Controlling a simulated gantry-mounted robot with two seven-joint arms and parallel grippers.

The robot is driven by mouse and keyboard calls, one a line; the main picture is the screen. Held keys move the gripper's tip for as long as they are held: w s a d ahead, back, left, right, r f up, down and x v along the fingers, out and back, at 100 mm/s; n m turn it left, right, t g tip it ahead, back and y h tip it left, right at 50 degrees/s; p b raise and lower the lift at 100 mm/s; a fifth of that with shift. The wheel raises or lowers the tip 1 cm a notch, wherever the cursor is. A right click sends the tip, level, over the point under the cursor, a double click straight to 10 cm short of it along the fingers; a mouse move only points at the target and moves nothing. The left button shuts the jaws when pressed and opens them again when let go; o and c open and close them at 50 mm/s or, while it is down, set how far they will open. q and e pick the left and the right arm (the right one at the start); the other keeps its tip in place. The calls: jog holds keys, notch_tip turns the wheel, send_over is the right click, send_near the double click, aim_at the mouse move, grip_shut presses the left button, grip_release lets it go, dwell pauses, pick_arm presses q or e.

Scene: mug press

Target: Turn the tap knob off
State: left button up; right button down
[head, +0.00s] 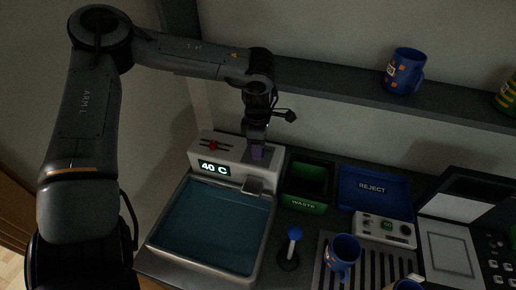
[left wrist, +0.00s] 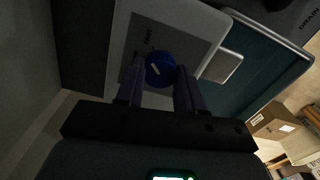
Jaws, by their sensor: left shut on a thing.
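The tap unit (head: 222,150) stands behind a basin (head: 154,236) of teal water, with a display reading 40 C. Its spout (head: 254,185) reaches over the basin's right back corner; I cannot make out a stream. My left gripper (head: 257,153) points down onto the right part of the tap unit. In the left wrist view the round blue tap knob (left wrist: 160,69) with a pale mark sits between the purple fingers of this gripper (left wrist: 161,76), which is shut on it. The gripper hides the knob in the head view. My right gripper is not in view.
A red slider (head: 212,146) is on the unit's left top. Right of the basin are a blue-topped lever (head: 294,234), a green waste bin (head: 304,205), a blue reject tray (head: 372,189) and a blue mug (head: 343,251). Another mug (head: 404,71) stands on the shelf (head: 330,85).

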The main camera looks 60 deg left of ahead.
pick_arm(q)
jog(key=n+b, duration=0.2)
jog(key=n, duration=0.2)
jog(key=shift+f+b, duration=0.15)
jog(key=shift+b, duration=0.25)
jog(key=n+b, duration=0.2)
jog(key=n, duration=0.3)
jog(key=n+b, duration=0.2)
jog(key=n, duration=0.3)
jog(key=shift+n+b, duration=0.6)
jog(key=shift+n, duration=1.6)
jog(key=o, duration=1)
jog(key=shift+o, duration=0.2)
